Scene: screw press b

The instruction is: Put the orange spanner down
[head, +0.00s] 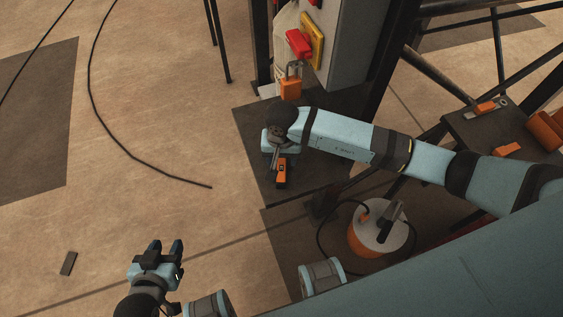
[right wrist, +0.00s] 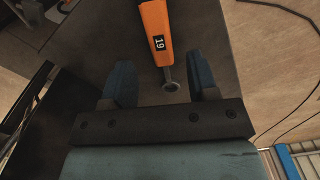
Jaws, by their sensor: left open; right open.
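The orange spanner (head: 281,174), with an orange handle and a "19" label, lies on the dark worktop (head: 310,185) near its front left edge. In the right wrist view the spanner's orange handle (right wrist: 155,25) runs away from me, and its metal ring end (right wrist: 170,87) lies between my fingers. My right gripper (head: 275,157) is at the spanner. In the right wrist view the right gripper (right wrist: 160,82) is open, with visible space on both sides of the spanner. My left gripper (head: 165,249) is open and empty at the lower left, far from the spanner.
A grey cabinet (head: 345,40) with a red switch (head: 298,43) and an orange padlock (head: 290,88) stands behind the worktop. A dark shelf (head: 470,140) at right holds orange items. A white-and-orange drum (head: 365,240) stands below my right arm. The floor at left is mostly clear, with a black cable.

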